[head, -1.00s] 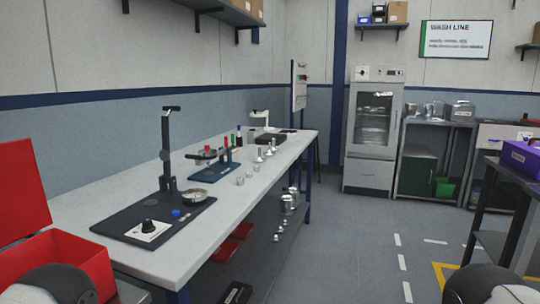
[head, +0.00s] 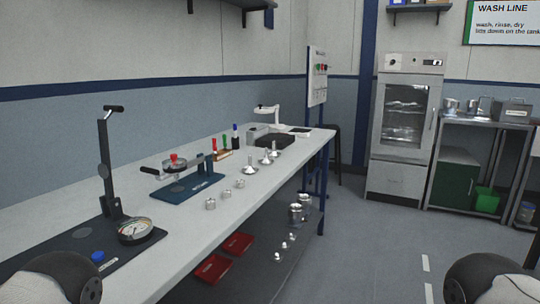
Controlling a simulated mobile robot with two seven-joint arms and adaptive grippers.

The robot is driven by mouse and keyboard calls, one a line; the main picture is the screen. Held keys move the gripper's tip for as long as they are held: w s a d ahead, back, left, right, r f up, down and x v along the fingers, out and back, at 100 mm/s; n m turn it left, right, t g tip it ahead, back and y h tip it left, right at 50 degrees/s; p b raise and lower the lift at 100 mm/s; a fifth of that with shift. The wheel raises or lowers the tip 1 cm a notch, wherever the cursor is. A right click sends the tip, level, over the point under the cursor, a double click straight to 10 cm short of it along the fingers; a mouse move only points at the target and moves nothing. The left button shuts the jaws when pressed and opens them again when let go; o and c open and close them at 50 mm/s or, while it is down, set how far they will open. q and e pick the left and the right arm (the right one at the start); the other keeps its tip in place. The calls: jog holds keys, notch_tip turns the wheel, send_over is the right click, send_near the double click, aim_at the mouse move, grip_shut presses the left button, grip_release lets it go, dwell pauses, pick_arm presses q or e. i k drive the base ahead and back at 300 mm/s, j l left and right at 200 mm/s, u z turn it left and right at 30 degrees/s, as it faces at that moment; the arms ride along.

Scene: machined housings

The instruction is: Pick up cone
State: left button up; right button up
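Several small metal cone-like parts with thin upright stems stand on the white bench (head: 222,213). One cone (head: 250,168) is nearest, a second cone (head: 266,159) is just behind it, and a third (head: 275,152) is farthest. They are small in the head view, so fine detail is unclear. Parts of my arms show at the bottom left and bottom right corners. Neither gripper is in view, and nothing of mine touches the cones.
Short metal cylinders (head: 225,194) stand in front of the cones. A blue fixture (head: 188,186) and a gauge (head: 135,231) are to the left. Behind are colored bottles (head: 235,137) and a dark tray (head: 275,140). Floor (head: 375,245) right of the bench is clear.

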aim_at(266, 160)
jog(key=i+l+u, duration=0.15)
jog(key=i+l, duration=0.4)
jog(key=i+l+u, duration=0.1)
jog(key=i+l, duration=0.45)
jog(key=l, duration=0.25)
